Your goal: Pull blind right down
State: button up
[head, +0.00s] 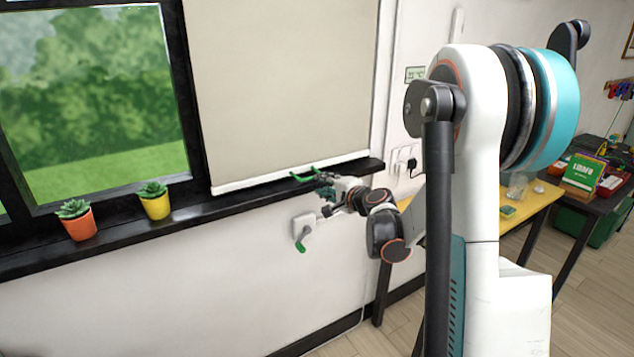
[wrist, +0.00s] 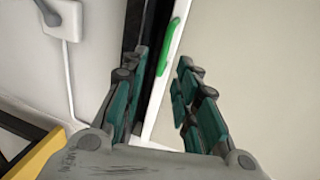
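The right blind (head: 285,85) is a beige sheet covering the right window, with its white bottom bar (head: 250,182) down at the black sill. A green handle (head: 305,174) is on the bottom bar. My gripper (head: 324,186) is close to the handle, at its lower right. In the wrist view my gripper (wrist: 160,95) is open, with nothing between its fingers. The green handle (wrist: 168,45) lies ahead of the gap between them, apart from the fingers. The blind fabric (wrist: 255,45) fills the right side there.
The black sill (head: 110,230) carries an orange pot (head: 79,226) and a yellow pot (head: 156,206) with plants, left of the blind. A wall box (head: 303,225) with a green lever is below my gripper. A yellow table (head: 530,212) stands at right. A socket with a cord (wrist: 62,18) is nearby.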

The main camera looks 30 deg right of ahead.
jog(key=shift+v, duration=2)
jog(key=shift+a, duration=0.15)
